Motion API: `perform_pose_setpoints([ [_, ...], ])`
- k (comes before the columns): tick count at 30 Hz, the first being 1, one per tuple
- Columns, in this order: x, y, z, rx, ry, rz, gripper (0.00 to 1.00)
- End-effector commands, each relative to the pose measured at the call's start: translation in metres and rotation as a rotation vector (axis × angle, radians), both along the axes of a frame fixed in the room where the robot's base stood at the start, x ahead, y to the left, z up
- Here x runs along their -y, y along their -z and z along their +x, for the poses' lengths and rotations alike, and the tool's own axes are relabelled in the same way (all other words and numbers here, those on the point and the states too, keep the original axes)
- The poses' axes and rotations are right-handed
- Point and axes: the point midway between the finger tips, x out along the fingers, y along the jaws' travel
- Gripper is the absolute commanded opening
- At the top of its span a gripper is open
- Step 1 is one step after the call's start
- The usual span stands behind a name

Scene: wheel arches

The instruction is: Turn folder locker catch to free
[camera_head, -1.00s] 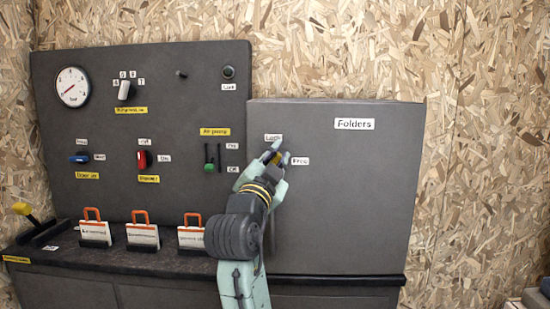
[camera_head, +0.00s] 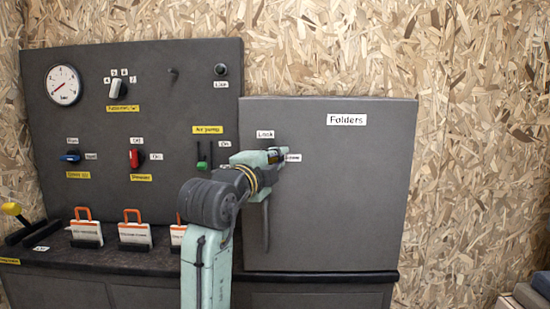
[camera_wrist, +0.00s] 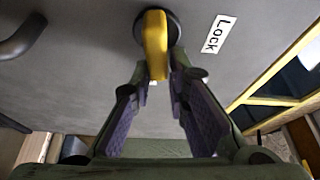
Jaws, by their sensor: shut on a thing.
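The grey folder locker (camera_head: 350,205) has a "Folders" label at its top. Its catch has a yellow lever (camera_wrist: 156,45) on a dark round base in the wrist view. My gripper (camera_wrist: 158,72) is shut on the lever, one finger on each side. The lever points away from the base at about a right angle to the Lock label (camera_wrist: 218,34), towards the Free side. In the head view my gripper (camera_head: 276,156) lies nearly level, hides the catch and partly covers the Free label (camera_head: 293,157). The Lock label (camera_head: 265,134) is just above.
A long dark handle (camera_head: 265,225) hangs on the locker door below my gripper. A control panel (camera_head: 100,110) with knobs, switches and a gauge stands to the left. Tagged holders (camera_head: 135,233) line the counter. Right of the locker is bare chipboard wall.

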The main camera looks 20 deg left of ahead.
Motion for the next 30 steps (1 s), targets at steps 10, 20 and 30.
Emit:
perform_pose_setpoints([
  [10, -0.0047, 0.0102, 0.0020, -0.052, -0.007, 0.109, 0.00],
  [20, -0.0059, 0.0105, 0.0017, -0.058, -0.010, 0.125, 0.00],
  [30, -0.0074, 0.0096, 0.0010, -0.055, -0.014, 0.124, 0.25],
])
